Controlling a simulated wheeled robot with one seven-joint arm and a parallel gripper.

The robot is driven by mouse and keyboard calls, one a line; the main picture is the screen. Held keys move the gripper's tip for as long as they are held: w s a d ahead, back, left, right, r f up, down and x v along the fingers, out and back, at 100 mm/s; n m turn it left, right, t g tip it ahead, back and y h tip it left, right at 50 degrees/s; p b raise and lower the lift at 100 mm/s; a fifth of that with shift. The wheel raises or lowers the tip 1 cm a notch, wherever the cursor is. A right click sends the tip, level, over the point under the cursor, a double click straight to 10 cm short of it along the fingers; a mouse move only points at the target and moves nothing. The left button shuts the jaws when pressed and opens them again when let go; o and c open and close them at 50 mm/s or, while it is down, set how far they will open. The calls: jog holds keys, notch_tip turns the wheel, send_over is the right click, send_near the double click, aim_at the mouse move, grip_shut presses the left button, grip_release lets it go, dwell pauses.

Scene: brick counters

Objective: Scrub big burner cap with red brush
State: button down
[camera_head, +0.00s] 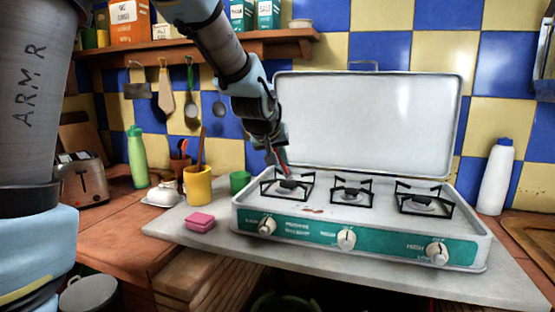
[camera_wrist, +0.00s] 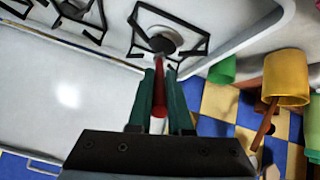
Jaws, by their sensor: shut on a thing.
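A white camping stove with a green front (camera_head: 300,232) stands on the counter, lid open. It has three burners with black grates. The dark left burner cap (camera_head: 289,184) sits inside its grate; in the wrist view the same cap (camera_wrist: 162,43) lies just beyond the fingertips. I cannot tell for sure which cap is the big one. My gripper (camera_head: 274,153) is above the left burner, shut on the red brush (camera_head: 283,156). The brush handle also shows between my fingers in the wrist view (camera_wrist: 158,107). Whether the brush head touches the cap is unclear.
The raised stove lid (camera_head: 370,120) stands close behind the burners. A green cup (camera_head: 239,181), a yellow pot (camera_head: 198,187) with a wooden utensil and a pink sponge (camera_head: 200,221) are left of the stove. A white bottle (camera_head: 496,178) stands at right.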

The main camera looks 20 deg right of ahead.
jog(key=shift+r, duration=0.2)
jog(key=shift+r+p, duration=1.75)
jog(key=shift+r, duration=0.65)
